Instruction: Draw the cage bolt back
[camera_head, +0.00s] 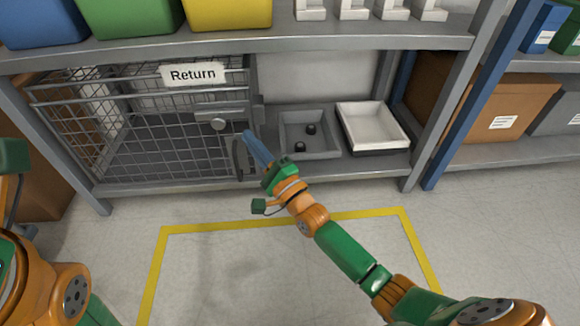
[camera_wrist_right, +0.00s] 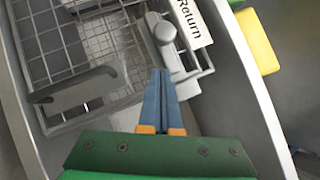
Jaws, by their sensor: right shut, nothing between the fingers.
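The wire cage (camera_head: 130,125) stands on the lower shelf under a "Return" label (camera_head: 193,74). Its bolt (camera_head: 218,123) is a grey bar with a round knob at the cage's upper right. In the right wrist view the bolt knob (camera_wrist_right: 164,32) shows just beyond my fingertips. My right gripper (camera_head: 250,137) is shut and empty, its blue fingers just below and right of the knob; in the right wrist view the shut fingers (camera_wrist_right: 159,75) point toward the bolt, and whether they touch it is unclear. My left gripper is not clearly visible; only part of my left arm shows at the left edge.
A dark handle (camera_wrist_right: 72,87) sticks out from the cage front near my right gripper. A grey tray (camera_head: 310,148) with two small dark items and a white tray (camera_head: 372,142) stand right of the cage. Coloured bins (camera_head: 230,12) sit above; a shelf post (camera_head: 455,100) stands at right.

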